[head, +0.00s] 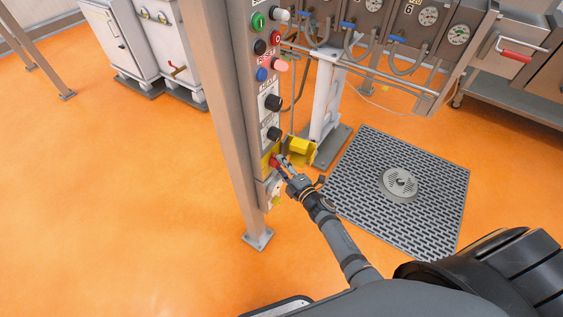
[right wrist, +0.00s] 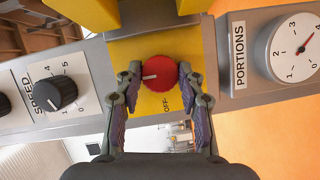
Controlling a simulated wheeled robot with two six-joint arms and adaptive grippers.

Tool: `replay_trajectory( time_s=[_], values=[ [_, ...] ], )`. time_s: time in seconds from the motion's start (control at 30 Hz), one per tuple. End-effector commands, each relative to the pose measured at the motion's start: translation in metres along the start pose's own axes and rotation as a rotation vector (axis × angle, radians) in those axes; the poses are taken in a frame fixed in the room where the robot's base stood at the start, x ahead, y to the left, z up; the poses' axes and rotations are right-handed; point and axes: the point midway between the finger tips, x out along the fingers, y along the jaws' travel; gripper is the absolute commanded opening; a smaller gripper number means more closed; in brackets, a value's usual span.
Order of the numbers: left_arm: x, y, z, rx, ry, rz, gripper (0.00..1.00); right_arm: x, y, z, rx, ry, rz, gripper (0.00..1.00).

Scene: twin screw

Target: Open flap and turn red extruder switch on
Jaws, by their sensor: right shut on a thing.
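The red extruder switch (right wrist: 160,74) is a round knob on a yellow plate (right wrist: 124,50), in the middle of the right wrist view. Its white mark points left in that view, and an OFF label is printed just below it. My right gripper (right wrist: 162,78) is shut on the knob, one finger at each side. In the head view, my right gripper (head: 279,163) reaches the red switch (head: 274,160) low on the panel post. The yellow flap (head: 301,151) stands open, out to the right of the switch. My left gripper is not in view.
A speed dial (right wrist: 55,94) and a portions dial (right wrist: 296,47) flank the switch. Several buttons and knobs line the grey post (head: 226,100) above. A floor grate (head: 400,190) lies right of my arm. Open orange floor (head: 110,200) spreads to the left.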

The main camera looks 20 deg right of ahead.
Motion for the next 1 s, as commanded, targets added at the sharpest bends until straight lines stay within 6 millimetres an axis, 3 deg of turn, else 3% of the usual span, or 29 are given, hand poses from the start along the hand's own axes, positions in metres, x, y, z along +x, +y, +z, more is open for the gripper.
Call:
replay_trajectory(
  time_s=[0.47, 0.5, 0.63, 1.0],
  values=[
    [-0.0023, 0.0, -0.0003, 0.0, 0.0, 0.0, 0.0, 0.0001, -0.0003, 0.0002, 0.012, 0.0, -0.004, 0.07],
    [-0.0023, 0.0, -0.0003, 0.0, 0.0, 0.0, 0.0, 0.0001, -0.0003, 0.0002, 0.012, 0.0, -0.004, 0.44],
    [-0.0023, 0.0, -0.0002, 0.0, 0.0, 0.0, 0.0, 0.0001, -0.0003, 0.0002, 0.011, 0.0, -0.004, 0.61],
    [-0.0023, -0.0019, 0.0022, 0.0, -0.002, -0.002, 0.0, -0.0061, -0.001, 0.0003, 0.01, 0.0, -0.005, 0.61]
  ],
)
